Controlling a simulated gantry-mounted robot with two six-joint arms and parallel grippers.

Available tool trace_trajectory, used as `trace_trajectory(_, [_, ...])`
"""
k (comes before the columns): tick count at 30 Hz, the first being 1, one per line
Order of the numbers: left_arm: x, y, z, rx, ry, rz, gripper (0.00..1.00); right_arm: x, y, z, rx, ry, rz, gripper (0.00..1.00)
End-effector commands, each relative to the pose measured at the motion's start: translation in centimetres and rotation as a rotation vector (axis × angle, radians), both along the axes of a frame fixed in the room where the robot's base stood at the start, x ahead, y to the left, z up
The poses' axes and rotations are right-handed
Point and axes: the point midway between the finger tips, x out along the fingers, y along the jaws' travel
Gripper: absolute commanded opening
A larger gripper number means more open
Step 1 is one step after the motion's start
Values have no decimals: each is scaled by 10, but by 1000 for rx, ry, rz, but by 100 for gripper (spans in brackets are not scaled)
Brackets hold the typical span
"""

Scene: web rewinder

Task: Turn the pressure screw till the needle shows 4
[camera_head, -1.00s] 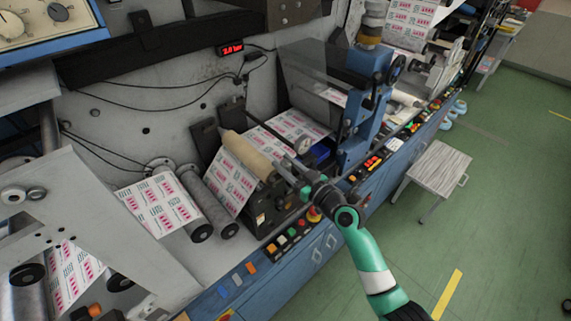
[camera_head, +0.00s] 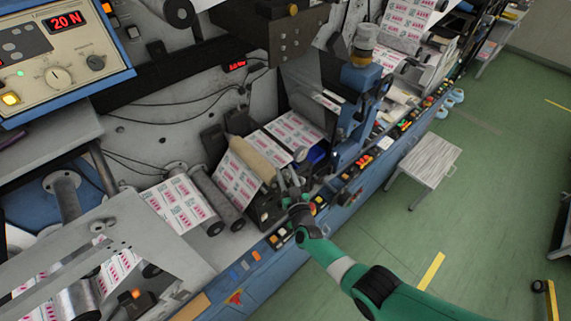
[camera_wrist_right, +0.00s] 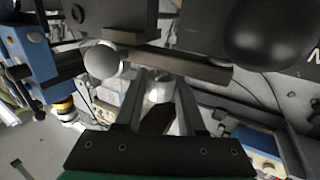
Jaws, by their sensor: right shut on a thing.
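My right gripper (camera_head: 290,188) is at the small dark unit beside the printed web and the brown roller (camera_head: 253,160). In the wrist view the fingers (camera_wrist_right: 160,85) stand either side of a small pale metallic piece (camera_wrist_right: 159,88) and are shut on it; it looks like the pressure screw. In the head view the gripper hides it. A pale round part (camera_wrist_right: 102,60), possibly the gauge, sits left of the fingers in the wrist view; a small grey round part (camera_head: 300,154) shows above the gripper in the head view. I see no readable needle. My left gripper is out of view.
A row of coloured buttons (camera_head: 277,240) runs along the machine's front edge near my right arm. A blue upright (camera_head: 350,135) stands right of the gripper. In the wrist view a dark bar (camera_wrist_right: 180,66) and black ball (camera_wrist_right: 270,32) are close. A stool (camera_head: 425,160) stands on open green floor.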

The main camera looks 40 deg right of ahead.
Motion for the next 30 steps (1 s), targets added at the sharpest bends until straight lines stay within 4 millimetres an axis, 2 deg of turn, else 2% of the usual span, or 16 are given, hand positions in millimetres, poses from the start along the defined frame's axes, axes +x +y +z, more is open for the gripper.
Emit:
trace_trajectory(1, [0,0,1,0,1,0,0,3,2,6,-6,-12,-18,0])
trace_trajectory(9, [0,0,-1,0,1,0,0,2,1,6,-10,-11,-100,0])
trace_trajectory(24, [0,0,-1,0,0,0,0,0,0,6,-11,-8,-121,0])
trace_trajectory(25, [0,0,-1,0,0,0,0,0,0,6,-11,-8,-120,43])
trace_trajectory(29, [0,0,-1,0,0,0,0,0,0,5,-10,-6,-120,66])
trace_trajectory(30, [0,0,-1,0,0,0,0,0,0,5,-10,-5,-120,69])
